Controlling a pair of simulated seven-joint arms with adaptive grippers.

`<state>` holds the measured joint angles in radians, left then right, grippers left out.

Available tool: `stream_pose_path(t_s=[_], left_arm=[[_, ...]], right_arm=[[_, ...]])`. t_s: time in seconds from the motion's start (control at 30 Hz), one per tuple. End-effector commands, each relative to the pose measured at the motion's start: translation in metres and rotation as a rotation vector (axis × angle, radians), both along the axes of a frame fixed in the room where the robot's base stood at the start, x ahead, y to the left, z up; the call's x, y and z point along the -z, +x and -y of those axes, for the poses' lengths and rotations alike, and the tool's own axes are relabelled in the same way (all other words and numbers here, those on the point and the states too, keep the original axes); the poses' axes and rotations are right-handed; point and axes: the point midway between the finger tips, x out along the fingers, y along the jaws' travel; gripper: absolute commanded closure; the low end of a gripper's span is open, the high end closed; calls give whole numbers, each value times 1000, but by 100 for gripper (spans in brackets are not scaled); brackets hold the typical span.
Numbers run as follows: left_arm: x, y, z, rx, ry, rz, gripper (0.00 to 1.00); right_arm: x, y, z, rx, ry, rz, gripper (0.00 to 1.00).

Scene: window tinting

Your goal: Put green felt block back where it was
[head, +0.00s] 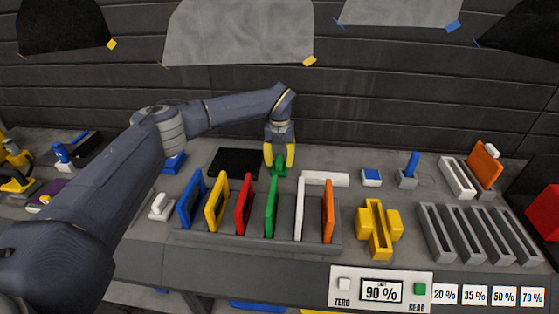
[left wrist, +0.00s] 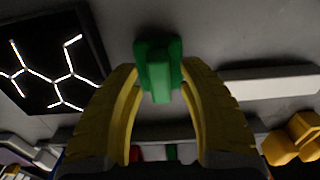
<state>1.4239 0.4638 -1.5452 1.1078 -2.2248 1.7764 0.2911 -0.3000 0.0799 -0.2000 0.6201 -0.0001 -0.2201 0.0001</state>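The green felt block (head: 279,169) is at the back of the bench, behind the row of coloured cards. It has a broad body with a raised ridge and also shows in the left wrist view (left wrist: 158,68). My left gripper (head: 279,160) points down over it. Its yellow fingers (left wrist: 160,75) stand apart, one on each side of the block, with the tips close to its sides. I cannot tell whether they press on it, or whether the block rests on the bench. My right gripper is not in view.
A grey rack (head: 335,236) of upright coloured cards stands in front. A black panel (head: 233,161) lies left of the gripper, a white bar (head: 325,179) right. A yellow block (head: 378,228) and empty grey slots (head: 437,235) are further right. The display (head: 381,291) reads 90 %.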

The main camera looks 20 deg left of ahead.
Motion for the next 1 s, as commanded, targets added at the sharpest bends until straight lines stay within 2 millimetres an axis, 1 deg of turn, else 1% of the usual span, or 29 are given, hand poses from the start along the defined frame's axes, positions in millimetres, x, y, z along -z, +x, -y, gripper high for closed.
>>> stream_pose_path(t_s=[0.17, 0.27, 0.33, 0.47, 0.7, 0.83, 1.0], left_arm=[[-1, 0, 0, 0, 0, 0, 60], [-6, 0, 0, 1, -1, 2, 60], [-13, 1, 0, 1, 0, 3, 60], [-34, 1, 0, 1, 0, 3, 60], [-77, 1, 0, 0, 0, 2, 60], [-96, 0, 0, 1, 1, 3, 60], [-114, 0, 0, 1, 0, 1, 60]], right_arm=[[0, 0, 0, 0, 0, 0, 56], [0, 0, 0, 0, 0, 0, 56], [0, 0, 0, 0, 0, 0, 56], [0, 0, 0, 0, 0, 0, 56], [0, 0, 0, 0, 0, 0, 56], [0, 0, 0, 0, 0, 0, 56], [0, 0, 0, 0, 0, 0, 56]])
